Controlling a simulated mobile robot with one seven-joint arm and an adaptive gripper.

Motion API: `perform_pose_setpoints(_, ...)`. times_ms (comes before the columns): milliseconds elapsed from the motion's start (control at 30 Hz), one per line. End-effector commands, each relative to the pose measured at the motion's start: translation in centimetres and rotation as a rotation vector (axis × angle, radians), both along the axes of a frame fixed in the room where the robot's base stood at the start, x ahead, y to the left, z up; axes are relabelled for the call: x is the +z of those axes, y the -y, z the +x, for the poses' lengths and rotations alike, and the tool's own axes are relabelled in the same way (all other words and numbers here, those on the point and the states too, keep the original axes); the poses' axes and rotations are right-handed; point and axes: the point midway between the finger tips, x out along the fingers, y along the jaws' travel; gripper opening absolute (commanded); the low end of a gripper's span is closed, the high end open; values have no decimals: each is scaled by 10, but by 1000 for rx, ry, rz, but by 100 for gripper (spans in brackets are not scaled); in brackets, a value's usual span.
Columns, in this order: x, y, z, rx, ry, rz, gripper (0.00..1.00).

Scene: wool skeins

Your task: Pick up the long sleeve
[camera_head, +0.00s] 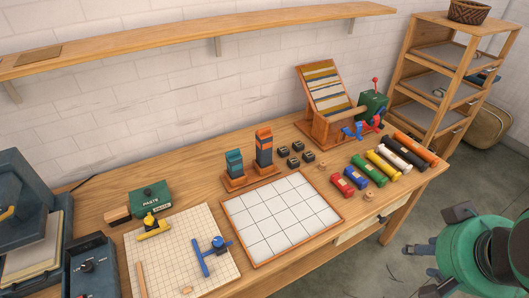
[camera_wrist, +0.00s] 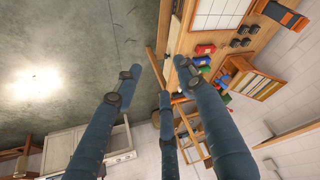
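Several coloured rolls lie side by side on the right part of the wooden bench: red (camera_head: 342,185), blue-green (camera_head: 368,170), yellow (camera_head: 382,165), white (camera_head: 391,158), black (camera_head: 403,152) and orange (camera_head: 415,148). They run from short at the red end to longer at the orange end. No label shows, so I cannot tell which is the long sleeve. My gripper (camera_wrist: 158,78) has its blue fingers spread open in the wrist view, with nothing between them. It is off the bench's front right, over the floor, apart from the rolls. Some small rolls show behind a finger in the wrist view.
A white gridded board (camera_head: 281,218) lies left of the rolls. A striped display stand (camera_head: 325,90) and a green machine (camera_head: 372,105) stand behind them. A shelf unit (camera_head: 440,88) is at the back right. Small wooden pieces (camera_head: 369,196) lie near the front edge.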

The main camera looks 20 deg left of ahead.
Motion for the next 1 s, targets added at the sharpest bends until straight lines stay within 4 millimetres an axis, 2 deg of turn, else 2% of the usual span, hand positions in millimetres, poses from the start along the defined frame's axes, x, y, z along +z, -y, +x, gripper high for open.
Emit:
perform_pose_setpoints(100,0,0,0,0,0,0,40)
perform_pose_setpoints(333,0,0,0,0,0,0,84)
perform_pose_setpoints(767,3,-2,5,-14,0,14,84)
perform_pose_setpoints(867,7,-7,15,-42,-2,42,84)
perform_pose_setpoints(1000,16,-19,39,-118,-7,111,84)
